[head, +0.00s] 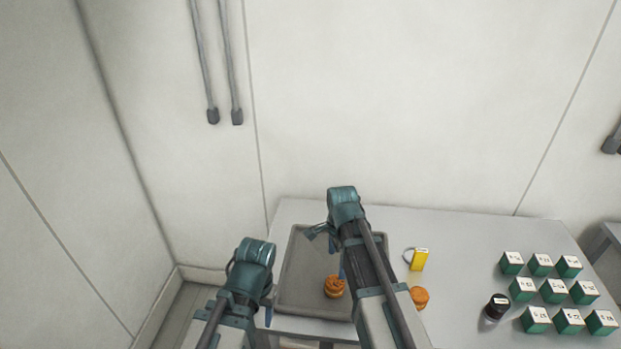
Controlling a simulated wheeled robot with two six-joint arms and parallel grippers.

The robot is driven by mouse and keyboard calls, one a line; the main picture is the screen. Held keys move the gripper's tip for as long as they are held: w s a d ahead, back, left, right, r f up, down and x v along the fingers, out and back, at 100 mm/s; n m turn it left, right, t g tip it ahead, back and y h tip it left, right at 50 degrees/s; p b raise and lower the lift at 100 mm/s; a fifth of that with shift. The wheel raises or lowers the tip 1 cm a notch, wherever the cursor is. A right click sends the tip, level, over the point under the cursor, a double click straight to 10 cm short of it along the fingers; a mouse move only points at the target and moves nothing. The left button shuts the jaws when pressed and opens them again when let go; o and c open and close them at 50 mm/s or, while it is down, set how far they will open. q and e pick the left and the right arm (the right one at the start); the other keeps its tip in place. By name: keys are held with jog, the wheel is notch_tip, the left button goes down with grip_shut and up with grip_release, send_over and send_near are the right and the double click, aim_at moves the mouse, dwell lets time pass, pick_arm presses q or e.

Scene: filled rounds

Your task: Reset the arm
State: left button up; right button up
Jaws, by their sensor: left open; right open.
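My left gripper (268,314) hangs at the near left edge of the table, mostly hidden behind its own arm; a blue tip shows. My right arm reaches over the grey tray (297,262). My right gripper (341,271) is largely hidden by that arm, with a bit of blue showing above the tray. Both grippers are open. An orange round piece (334,287) lies on the tray, just below the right gripper in the picture. A second orange round piece (419,297) is on the table, right of my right arm.
A yellow tag with a ring (419,260) lies right of the tray. A dark jar with a white label (496,307) stands further right, beside several green boxes with white tops (553,290). The white table (455,235) is clear along its back. Walls stand behind and left.

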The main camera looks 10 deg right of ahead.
jog(key=s+n, duration=0.9)
jog(key=n, duration=0.8)
jog(key=s+a+f+n+h+b, duration=0.1)
jog(key=s+a+f+n+b, duration=0.2)
jog(key=a, duration=0.7)
jog(key=shift+s+a+f+n+b, duration=0.3)
jog(key=shift+s+f+b, duration=0.55)
jog(key=shift+s, duration=0.3)
